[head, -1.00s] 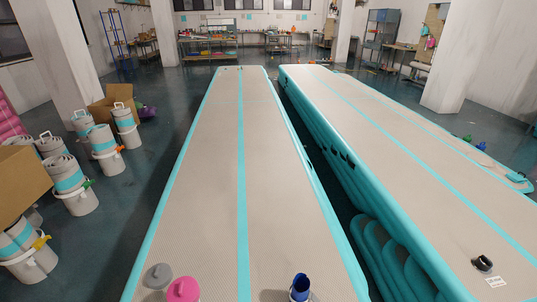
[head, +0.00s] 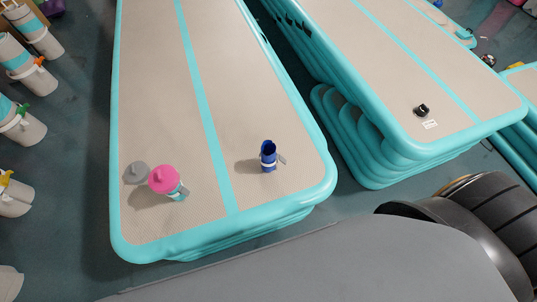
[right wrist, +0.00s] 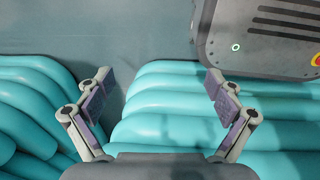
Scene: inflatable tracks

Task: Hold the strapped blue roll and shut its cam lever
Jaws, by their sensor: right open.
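The small blue roll (head: 268,154) stands upright on the near end of the left inflatable track (head: 215,110), right of its teal stripe. A pale strap (head: 267,165) goes around its lower part. A small grey piece (head: 282,160) sticks out at its right side, probably the cam lever; it is too small to tell how far open it is. My right gripper (right wrist: 159,85) is open and empty in the right wrist view, above teal inflatable tubes and dark floor. The roll is not in that view. My left gripper is not in view.
Strapped grey rolls (head: 18,125) line the left floor.

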